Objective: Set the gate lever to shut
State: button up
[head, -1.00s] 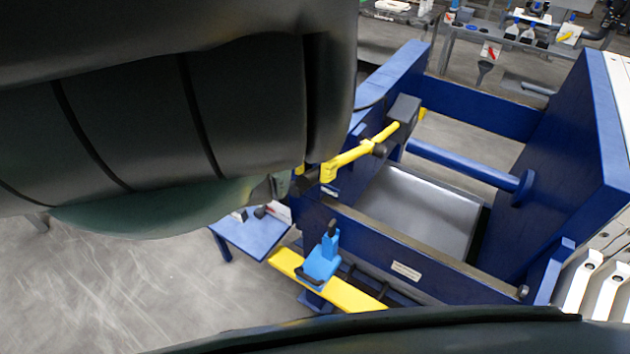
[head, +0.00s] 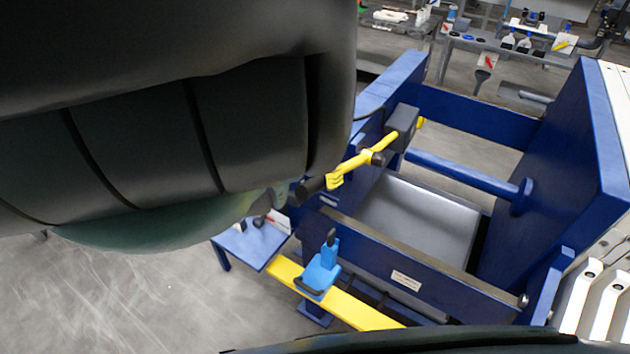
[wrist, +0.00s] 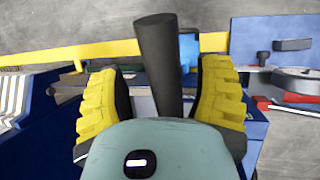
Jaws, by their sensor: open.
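The gate lever (head: 362,160) is a yellow bar with a dark hub, mounted on the blue frame's left wall in the head view. Its dark round grip (head: 310,189) points down-left, towards my gripper. In the wrist view the dark grip (wrist: 156,40) stands between the two yellow ridged fingers of my gripper (wrist: 160,68). The fingers are open, with a visible gap on each side of the grip. The grip's lower end is hidden behind the gripper's palm. In the head view my arm hides most of the gripper.
The blue press frame (head: 455,272) holds a grey tray (head: 420,220). A blue clamp (head: 320,273) sits on a yellow bar (head: 365,313) below the lever. A small blue table (head: 245,243) stands at left. Open floor lies at lower left.

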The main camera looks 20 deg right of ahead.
notch_tip(320, 180, up, 9)
jog(key=shift+f, duration=0.1)
dwell(0.4)
jog(key=shift+o, duration=0.2)
